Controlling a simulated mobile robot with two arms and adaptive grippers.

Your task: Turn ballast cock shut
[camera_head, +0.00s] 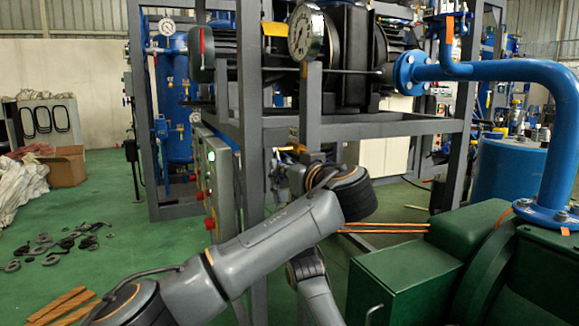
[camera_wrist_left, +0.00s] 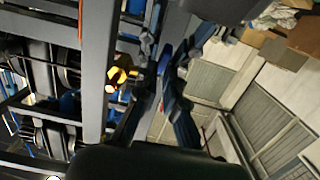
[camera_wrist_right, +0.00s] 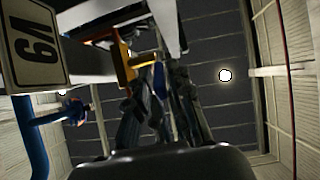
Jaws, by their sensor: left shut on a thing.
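In the left wrist view a yellow fitting (camera_wrist_left: 118,75), apparently the ballast cock's body, sits beside a grey frame post. A narrow blue piece, apparently its handle (camera_wrist_left: 163,62), lies between the fingertips of my left gripper (camera_wrist_left: 168,72), which is shut on it. In the right wrist view a yellow part (camera_wrist_right: 124,62) and a blue piece (camera_wrist_right: 158,80) show close to the fingers of my right gripper (camera_wrist_right: 164,85); I cannot tell whether they touch or how far they are apart. In the head view my arm links hide both grippers; a small yellow part (camera_head: 297,148) shows above them.
Grey frame posts (camera_head: 250,110) surround the work spot. A pressure gauge (camera_head: 305,32), a control box (camera_head: 215,185) and a green machine (camera_head: 420,275) stand around. Green floor at left is partly clear.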

